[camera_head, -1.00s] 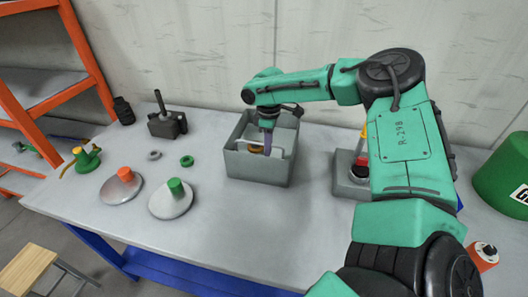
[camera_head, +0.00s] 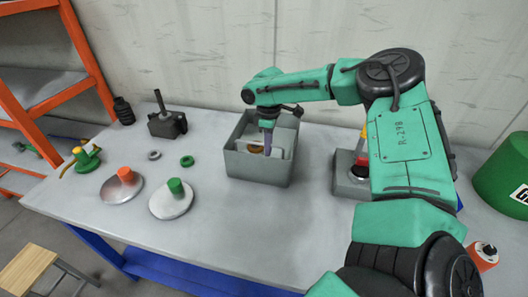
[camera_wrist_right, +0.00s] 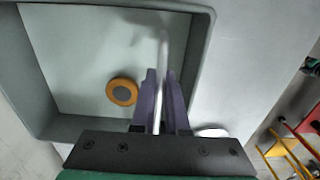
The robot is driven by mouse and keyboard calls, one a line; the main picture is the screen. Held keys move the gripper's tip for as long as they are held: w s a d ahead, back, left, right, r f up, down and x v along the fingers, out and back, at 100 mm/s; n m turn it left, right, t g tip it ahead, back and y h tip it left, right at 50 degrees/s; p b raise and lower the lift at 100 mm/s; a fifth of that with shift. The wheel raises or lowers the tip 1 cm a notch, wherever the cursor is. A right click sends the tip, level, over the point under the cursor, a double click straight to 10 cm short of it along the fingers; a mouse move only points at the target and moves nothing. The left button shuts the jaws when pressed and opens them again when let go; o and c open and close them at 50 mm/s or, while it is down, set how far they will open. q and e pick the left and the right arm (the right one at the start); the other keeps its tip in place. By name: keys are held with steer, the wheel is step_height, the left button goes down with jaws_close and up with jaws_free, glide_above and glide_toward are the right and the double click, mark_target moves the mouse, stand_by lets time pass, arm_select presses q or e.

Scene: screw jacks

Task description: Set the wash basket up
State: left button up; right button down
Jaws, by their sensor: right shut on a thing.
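The grey open-topped box (camera_head: 258,170), which looks like the wash basket, stands on the bench in the head view. Its rim and walls fill much of the right wrist view (camera_wrist_right: 35,75). A thin pale bar (camera_wrist_right: 164,45), like a handle, shows at the box's right side in the wrist view. My right gripper (camera_wrist_right: 160,75) is shut on this bar with its purple fingers. In the head view the gripper (camera_head: 267,147) reaches down into the box. An orange ring with a grey centre (camera_wrist_right: 121,91) lies on the box floor. My left gripper is not in view.
Left of the box are a dark jack body (camera_head: 165,123), a green ring (camera_head: 187,161), a grey ring (camera_head: 154,155) and discs with orange (camera_head: 122,188) and green (camera_head: 171,204) knobs. A grey block (camera_head: 346,185) stands right. The bench front is clear.

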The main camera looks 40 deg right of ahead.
steer(key=shift+r, duration=0.15)
steer(key=shift+w+d+r+p, duration=0.1)
steer(key=shift+w+r+p, duration=0.1)
steer(key=shift+r+p, duration=1.4)
steer(key=shift+r, duration=0.5)
steer(key=shift+s+r+p, duration=0.15)
steer(key=shift+r+p, duration=0.15)
steer(key=shift+r, duration=0.15)
steer(key=shift+r+p, duration=0.2)
steer(key=shift+p, duration=0.2)
steer(key=shift+s+r+p, duration=0.1)
steer(key=shift+r+p, duration=0.2)
steer(key=shift+r, duration=0.1)
steer(key=shift+r+p, duration=1.05)
steer(key=shift+r, duration=0.2)
